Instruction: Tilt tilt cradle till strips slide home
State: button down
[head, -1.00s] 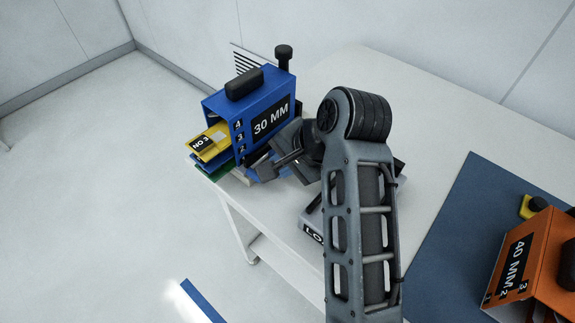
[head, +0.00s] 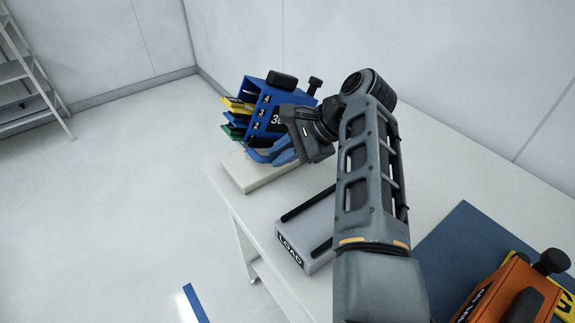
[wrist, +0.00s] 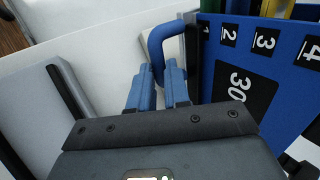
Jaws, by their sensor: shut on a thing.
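The blue box (head: 255,112) marked 4, 3, 2 is tilted at the table's far left, its open left end raised. Yellow (head: 238,104) and green (head: 232,132) strips, with a blue one between, stick out of that end. It stands over a cream base block (head: 245,175), probably the tilt cradle; how they join is hidden. My gripper (head: 280,153) is shut on a blue bent handle (wrist: 165,33) low on the box's near side. In the wrist view, the fingers (wrist: 158,82) close around the handle's end beside the box's 30 label.
A grey block marked LOAD (head: 305,235) with black rails sits on the white table, in front of the box. An orange box (head: 510,290) stands on a blue mat (head: 455,245) at the right. My arm hides the table's middle.

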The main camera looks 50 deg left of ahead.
jog(key=shift+w+d+r+g, duration=0.1)
jog(key=shift+w+r+g, duration=0.5)
jog(key=shift+w+r, duration=0.3)
jog(key=shift+w+r+m, duration=0.1)
jog(key=shift+m, duration=0.2)
jog(key=c, duration=1.1)
grip_release()
jog(key=b+v, duration=0.1)
jog(key=v, duration=0.6)
jog(key=shift+w+d, duration=0.15)
jog(key=shift+d, duration=0.15)
